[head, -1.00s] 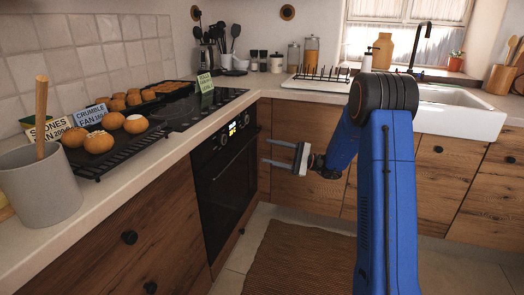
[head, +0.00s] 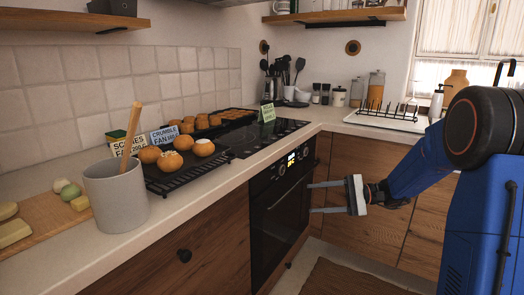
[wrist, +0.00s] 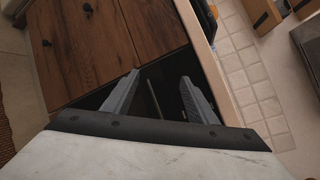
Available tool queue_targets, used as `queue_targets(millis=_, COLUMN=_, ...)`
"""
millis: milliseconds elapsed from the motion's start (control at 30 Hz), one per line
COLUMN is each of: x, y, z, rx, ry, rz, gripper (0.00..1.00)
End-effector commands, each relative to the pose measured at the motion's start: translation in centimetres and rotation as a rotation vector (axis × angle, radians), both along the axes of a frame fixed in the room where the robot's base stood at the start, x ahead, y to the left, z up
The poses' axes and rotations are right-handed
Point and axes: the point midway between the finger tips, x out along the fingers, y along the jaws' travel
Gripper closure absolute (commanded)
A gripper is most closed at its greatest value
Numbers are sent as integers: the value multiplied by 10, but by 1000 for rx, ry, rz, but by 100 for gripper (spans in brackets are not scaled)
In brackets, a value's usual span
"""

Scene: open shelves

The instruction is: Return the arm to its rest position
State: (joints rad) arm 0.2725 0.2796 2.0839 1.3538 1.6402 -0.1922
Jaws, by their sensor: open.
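My arm (head: 420,178) is blue with black joints and reaches in from the right of the head view, bent at a large black joint. My gripper (head: 312,198) points left, in front of the black oven (head: 282,205) and below the counter's level. Its two grey fingers are apart with nothing between them. In the wrist view my gripper (wrist: 160,76) is also open and empty, with the dark oven front and wooden cabinet fronts (wrist: 80,45) behind it. I cannot tell the exact gap between the fingers and the oven.
The counter (head: 215,185) runs along the left with a grey crock (head: 115,198), a dark rack of buns (head: 188,178) and a hob (head: 262,135). A drying rack (head: 385,118) stands by the window. A brown mat (head: 345,280) lies on the floor.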

Motion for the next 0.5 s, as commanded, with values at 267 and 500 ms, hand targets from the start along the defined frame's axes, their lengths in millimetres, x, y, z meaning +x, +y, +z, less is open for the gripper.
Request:
queue_targets(millis=267, x=-85, y=27, z=4, rx=-262, ry=-46, rz=111, gripper=48)
queue_targets(millis=500, x=-153, y=31, z=-3, rx=-492, ry=-109, rz=184, gripper=48)
